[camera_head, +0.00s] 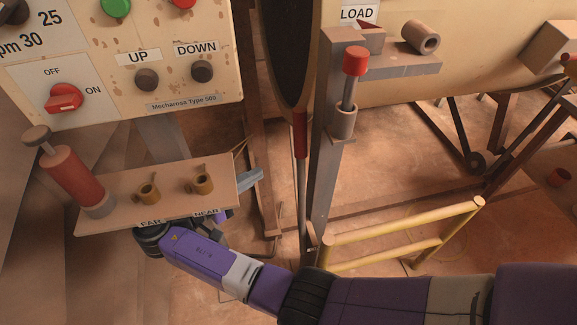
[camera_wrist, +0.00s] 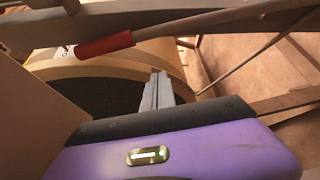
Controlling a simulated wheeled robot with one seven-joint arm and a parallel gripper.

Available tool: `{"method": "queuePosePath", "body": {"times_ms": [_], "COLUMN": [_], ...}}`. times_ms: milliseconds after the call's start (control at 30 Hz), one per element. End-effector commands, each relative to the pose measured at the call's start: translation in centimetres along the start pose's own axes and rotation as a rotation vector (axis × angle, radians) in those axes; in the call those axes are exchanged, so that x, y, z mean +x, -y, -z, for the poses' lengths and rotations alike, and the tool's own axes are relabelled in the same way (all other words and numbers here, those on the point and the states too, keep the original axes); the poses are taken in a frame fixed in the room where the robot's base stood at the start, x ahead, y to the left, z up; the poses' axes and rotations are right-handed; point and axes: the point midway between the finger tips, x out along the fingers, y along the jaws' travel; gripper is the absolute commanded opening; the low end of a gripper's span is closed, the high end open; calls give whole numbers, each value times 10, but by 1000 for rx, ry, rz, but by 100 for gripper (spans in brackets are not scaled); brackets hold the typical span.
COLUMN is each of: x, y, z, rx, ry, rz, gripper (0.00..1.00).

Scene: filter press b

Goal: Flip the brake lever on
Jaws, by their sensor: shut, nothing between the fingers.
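A long thin lever with a red grip (camera_head: 300,135) stands nearly upright beside the grey post, its rod running down toward the floor. I take it for the brake lever; no label on it is readable. In the wrist view its red grip (camera_wrist: 105,47) lies across the upper left, beyond the fingers. My gripper (camera_head: 256,178) pokes out past the right edge of the small shelf, left of the lever and apart from it. Its grey fingers (camera_wrist: 158,90) are shut with nothing between them. The shelf hides much of my wrist.
A grey post (camera_head: 325,190) with a red-knobbed lever (camera_head: 355,62) stands right of the red grip. A yellow rail (camera_head: 400,228) is at lower right.

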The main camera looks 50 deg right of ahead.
Motion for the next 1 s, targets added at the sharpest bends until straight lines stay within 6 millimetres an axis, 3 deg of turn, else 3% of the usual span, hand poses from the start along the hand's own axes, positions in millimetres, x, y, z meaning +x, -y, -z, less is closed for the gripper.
{"method": "queuePosePath", "body": {"times_ms": [233,367,833,1000], "x": [3,14,102,92], "y": [0,0,1,0], "z": [0,0,-1,-23], "rx": [-1,-1,-1,-1], "ry": [-1,2,1,-3], "rz": [1,1,2,1], "gripper": [0,0,0,0]}}
